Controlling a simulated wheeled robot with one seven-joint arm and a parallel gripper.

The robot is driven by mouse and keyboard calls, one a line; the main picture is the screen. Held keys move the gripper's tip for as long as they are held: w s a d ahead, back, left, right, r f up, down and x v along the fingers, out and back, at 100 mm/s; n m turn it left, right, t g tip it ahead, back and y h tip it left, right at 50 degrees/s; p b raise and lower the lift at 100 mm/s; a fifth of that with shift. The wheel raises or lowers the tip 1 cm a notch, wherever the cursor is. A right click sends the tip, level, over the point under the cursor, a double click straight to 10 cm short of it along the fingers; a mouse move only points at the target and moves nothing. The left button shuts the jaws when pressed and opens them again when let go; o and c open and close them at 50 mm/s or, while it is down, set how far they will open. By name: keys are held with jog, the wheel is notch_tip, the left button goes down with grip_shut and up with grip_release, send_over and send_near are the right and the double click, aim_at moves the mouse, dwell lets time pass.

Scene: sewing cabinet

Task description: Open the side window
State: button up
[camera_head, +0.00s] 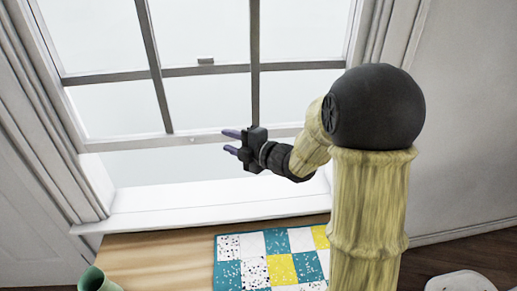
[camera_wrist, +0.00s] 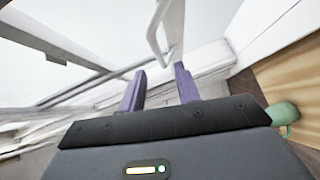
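The window (camera_head: 205,100) has grey bars over pale panes and fills the upper left of the head view. Its lower rail (camera_head: 120,145) stands above the white sill (camera_head: 160,205), with a pale gap between them. A small latch (camera_head: 205,61) sits on the middle bar. My gripper (camera_head: 231,142) is in front of the lower rail, right of its middle, with its purple fingers apart and pointing left. In the wrist view my gripper (camera_wrist: 160,85) is open and empty. A white bar (camera_wrist: 157,35) lies ahead of the fingers; I cannot tell whether they touch anything.
A wooden tabletop (camera_head: 150,260) lies below the sill, bearing a teal, yellow and white patchwork cloth (camera_head: 283,268). A green cup (camera_head: 97,281) stands at its left front; it also shows in the wrist view (camera_wrist: 284,113). A white object (camera_head: 459,283) is at bottom right.

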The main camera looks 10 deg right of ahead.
jog(key=v, duration=0.9)
jog(key=shift+s+d+p, duration=0.15)
jog(key=shift+s+p, duration=0.1)
jog(key=shift+p, duration=0.15)
